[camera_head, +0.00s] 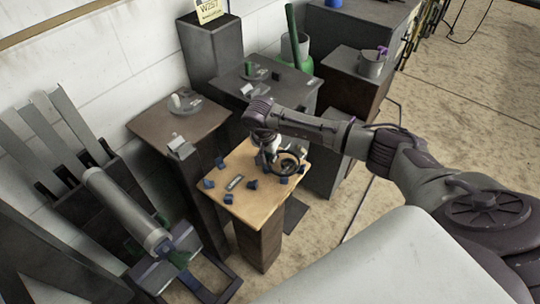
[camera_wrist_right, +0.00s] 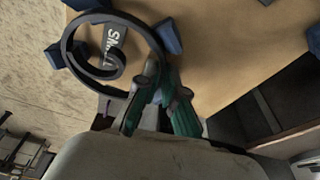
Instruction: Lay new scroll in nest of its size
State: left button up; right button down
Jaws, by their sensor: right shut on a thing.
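The new scroll (camera_head: 289,161) is a dark spiral of flat bar. In the right wrist view the scroll (camera_wrist_right: 68,50) lies across a label plate (camera_wrist_right: 115,42) starting "SM", with blue blocks (camera_wrist_right: 166,36) around it. I cannot tell whether it touches the board or hangs just above. My right gripper (camera_head: 272,153) is shut on the scroll's outer edge; its green-padded fingers (camera_wrist_right: 160,98) show in the wrist view. My left gripper is not in view.
A brown-topped pedestal (camera_head: 150,124) with small metal parts stands behind left. A dark pedestal (camera_head: 228,82) with a green-marked piece is behind the board. A large grey cylinder (camera_head: 122,208) on a stand is at the left.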

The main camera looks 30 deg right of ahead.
jog(key=shift+s+a+f, duration=0.1)
jog(key=shift+s+f, duration=0.25)
jog(key=shift+f, duration=0.15)
jog(key=c, duration=1.2)
grip_release()
jog(key=shift+w+f, duration=0.1)
jog(key=shift+f, duration=0.05)
